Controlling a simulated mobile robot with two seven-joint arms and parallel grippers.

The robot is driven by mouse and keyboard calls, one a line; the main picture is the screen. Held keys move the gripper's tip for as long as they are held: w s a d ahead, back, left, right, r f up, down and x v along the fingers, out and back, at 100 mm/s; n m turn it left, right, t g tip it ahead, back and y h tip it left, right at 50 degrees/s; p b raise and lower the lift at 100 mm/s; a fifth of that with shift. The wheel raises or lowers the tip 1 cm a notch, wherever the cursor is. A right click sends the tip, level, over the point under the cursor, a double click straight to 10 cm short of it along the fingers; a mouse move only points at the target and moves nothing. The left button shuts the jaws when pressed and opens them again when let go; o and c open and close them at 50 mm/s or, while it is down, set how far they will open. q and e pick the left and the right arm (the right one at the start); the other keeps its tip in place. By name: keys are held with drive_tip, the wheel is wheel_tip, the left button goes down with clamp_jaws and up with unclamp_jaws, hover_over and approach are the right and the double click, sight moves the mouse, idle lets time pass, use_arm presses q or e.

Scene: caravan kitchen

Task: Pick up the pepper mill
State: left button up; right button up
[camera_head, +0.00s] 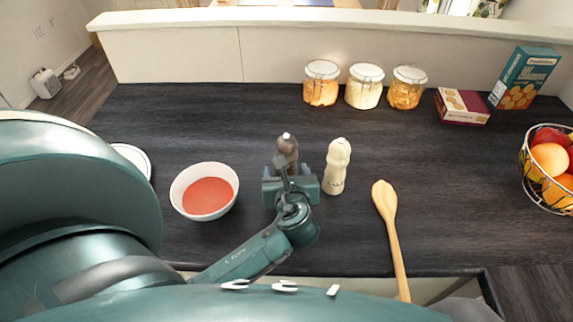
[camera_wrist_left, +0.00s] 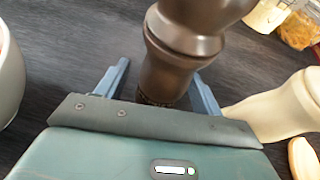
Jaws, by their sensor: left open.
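The dark brown pepper mill (camera_head: 287,147) stands upright on the dark counter, left of a cream mill (camera_head: 338,166). My left gripper (camera_head: 289,168) is open at the pepper mill, low over the counter. In the left wrist view the pepper mill (camera_wrist_left: 186,38) rises between the two spread blue-grey fingers of the gripper (camera_wrist_left: 162,75). A gap shows beside the left finger; the right finger is close to the mill, and I cannot tell whether it touches. The mill's foot is partly hidden by the gripper body. My right gripper is not in view.
A bowl of red soup (camera_head: 207,190) stands left of the gripper, a wooden spoon (camera_head: 390,225) lies to the right. Several jars (camera_head: 365,88), boxes (camera_head: 463,106) and a fruit basket (camera_head: 548,168) stand farther back and right. The counter behind the mills is clear.

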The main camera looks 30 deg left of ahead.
sight(288, 145)
use_arm(q)
drive_tip(key=shift+c, duration=0.6)
drive_tip(key=c, duration=1.1)
drive_tip(key=shift+o, duration=0.2)
drive_tip(key=shift+r, duration=0.15)
wheel_tip(288, 145, up, 10)
drive_tip(key=shift+f, duration=0.1)
